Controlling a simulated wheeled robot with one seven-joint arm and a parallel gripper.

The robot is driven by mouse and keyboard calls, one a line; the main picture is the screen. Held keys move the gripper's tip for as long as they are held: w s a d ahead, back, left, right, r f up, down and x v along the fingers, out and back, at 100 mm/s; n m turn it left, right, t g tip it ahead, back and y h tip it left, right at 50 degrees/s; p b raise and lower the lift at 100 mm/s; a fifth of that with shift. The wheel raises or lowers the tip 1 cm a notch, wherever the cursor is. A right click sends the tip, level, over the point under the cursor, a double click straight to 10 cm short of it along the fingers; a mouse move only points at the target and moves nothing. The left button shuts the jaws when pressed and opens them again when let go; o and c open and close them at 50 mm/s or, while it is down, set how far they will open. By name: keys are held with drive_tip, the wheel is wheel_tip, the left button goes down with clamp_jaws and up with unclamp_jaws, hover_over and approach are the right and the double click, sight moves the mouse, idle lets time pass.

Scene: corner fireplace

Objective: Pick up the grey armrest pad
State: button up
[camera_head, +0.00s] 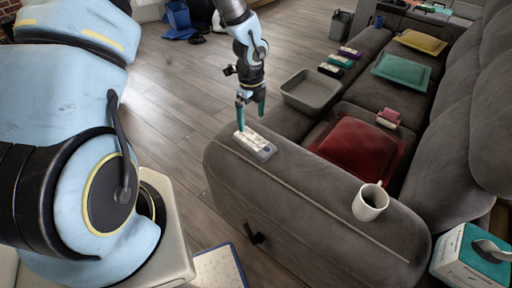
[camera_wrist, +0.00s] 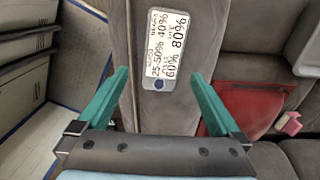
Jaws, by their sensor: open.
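My gripper (camera_head: 251,112) is open and points down above the pad's far end, where a green finger overlaps the pad in the picture.
A white mug (camera_head: 370,202) stands on the same armrest to the right. A red cushion (camera_head: 357,147), a grey tray (camera_head: 311,90), pink item (camera_head: 388,118), teal cushion (camera_head: 402,70) and several small boxes lie on the seats. The wooden floor (camera_head: 170,85) left of the sofa is mostly clear.

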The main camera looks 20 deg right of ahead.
hover_over(254, 140)
drive_tip(key=shift+m, duration=0.3)
drive_tip(key=f, duration=0.3)
drive_tip(key=f+p, duration=0.1)
drive_tip(key=f, duration=0.1)
drive_tip(key=shift+s+f, duration=0.25)
drive_tip(key=shift+f, duration=0.1)
drive_tip(key=shift+w+f+p, duration=0.15)
drive_tip(key=shift+f+p, duration=0.9)
drive_tip(key=shift+f, duration=1.85)
drive_tip(key=shift+c, duration=0.2)
drive_tip(key=c, duration=1)
drive_tip(key=shift+c, duration=0.2)
wheel_tip(254, 140, up, 10)
drive_tip(key=shift+b, duration=1.2)
